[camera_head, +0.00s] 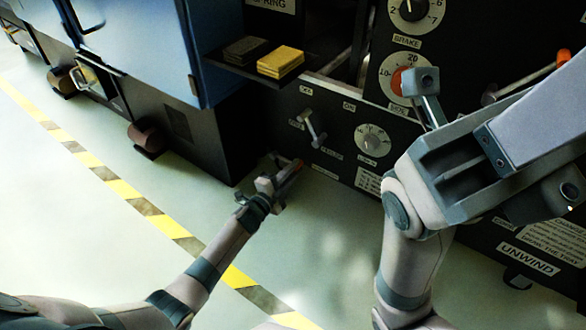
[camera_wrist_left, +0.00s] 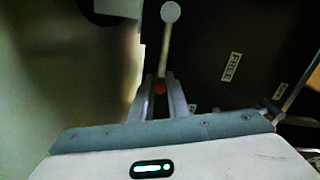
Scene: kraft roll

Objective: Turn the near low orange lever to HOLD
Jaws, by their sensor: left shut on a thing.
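The near low orange lever (camera_head: 291,177) is low on the front of the dark machine. My left gripper (camera_head: 274,186) is at it, with its fingers closed on the orange grip. In the left wrist view the orange grip (camera_wrist_left: 160,87) shows between the two fingers (camera_wrist_left: 161,100). A pale bar runs up from it to a round end. A label reading FREE (camera_wrist_left: 231,67) is to the right of the bar, apart from it. The HOLD marking cannot be made out. My right arm (camera_head: 430,180) fills the right side close to the camera; its jaw state is unclear.
A pale lever (camera_head: 314,130) and a dial (camera_head: 372,139) are on the panel above. A shelf holds a yellow block (camera_head: 281,62) and a dark block (camera_head: 245,49). Another orange-ended handle (camera_head: 563,57) is at upper right. Open floor (camera_head: 110,240) with a striped line lies left.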

